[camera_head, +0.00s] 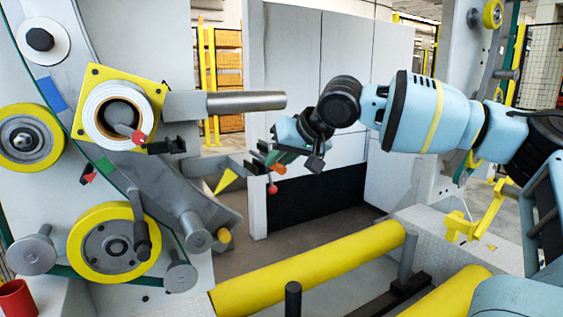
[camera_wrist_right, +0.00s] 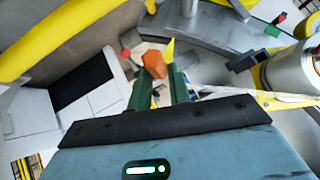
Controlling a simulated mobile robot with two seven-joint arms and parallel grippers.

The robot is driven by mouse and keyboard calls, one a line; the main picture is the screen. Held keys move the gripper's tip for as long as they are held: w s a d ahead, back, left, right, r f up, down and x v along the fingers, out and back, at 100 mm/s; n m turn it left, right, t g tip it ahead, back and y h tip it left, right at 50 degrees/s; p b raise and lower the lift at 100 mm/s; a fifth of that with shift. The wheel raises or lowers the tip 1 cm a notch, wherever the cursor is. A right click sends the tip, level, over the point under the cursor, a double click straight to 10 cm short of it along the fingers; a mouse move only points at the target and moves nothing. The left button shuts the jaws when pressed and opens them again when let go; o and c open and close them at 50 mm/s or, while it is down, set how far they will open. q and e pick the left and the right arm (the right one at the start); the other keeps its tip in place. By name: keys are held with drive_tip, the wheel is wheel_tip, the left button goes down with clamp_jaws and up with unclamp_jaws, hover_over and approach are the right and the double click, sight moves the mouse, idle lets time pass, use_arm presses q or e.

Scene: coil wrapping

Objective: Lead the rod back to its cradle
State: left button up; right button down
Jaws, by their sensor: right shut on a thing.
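My right gripper (camera_head: 273,160) hangs in the open space right of the coil machine, its fingers pointing down and left. It is shut on a small orange piece, taken to be the rod's end (camera_head: 279,169). In the right wrist view this orange end (camera_wrist_right: 153,63) sits at the tips of the green fingers (camera_wrist_right: 160,88); the rest of the rod cannot be made out. A red ball (camera_head: 272,188) and a yellow cone (camera_head: 225,180) show close by. Which part is the cradle I cannot tell. My left gripper is not in view.
The machine's plate carries a white coil (camera_head: 97,112) on a yellow square, a grey spindle (camera_head: 247,101) and a dark bracket (camera_head: 167,146). Yellow rollers (camera_head: 310,272) lie below. A pale cabinet (camera_head: 335,60) stands behind. There is open space between gripper and machine.

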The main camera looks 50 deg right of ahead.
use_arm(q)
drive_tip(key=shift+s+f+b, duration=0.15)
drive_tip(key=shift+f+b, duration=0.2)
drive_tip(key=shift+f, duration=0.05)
use_arm(e)
drive_tip(key=w+d, duration=0.3)
drive_tip(key=w, duration=0.2)
drive_tip(key=shift+w+d, duration=0.25)
drive_tip(key=shift+w, duration=0.15)
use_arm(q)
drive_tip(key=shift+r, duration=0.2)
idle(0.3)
use_arm(e)
drive_tip(key=shift+f, duration=0.1)
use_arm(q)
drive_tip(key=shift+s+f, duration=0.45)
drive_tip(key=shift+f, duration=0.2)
use_arm(e)
drive_tip(key=a, duration=0.1)
drive_tip(key=w+a, duration=0.1)
drive_tip(key=a, duration=0.3)
drive_tip(key=shift+w+r, duration=0.2)
drive_tip(key=shift+r, duration=0.05)
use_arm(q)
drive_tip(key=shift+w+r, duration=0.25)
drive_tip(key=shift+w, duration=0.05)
use_arm(e)
drive_tip(key=shift+d, duration=0.1)
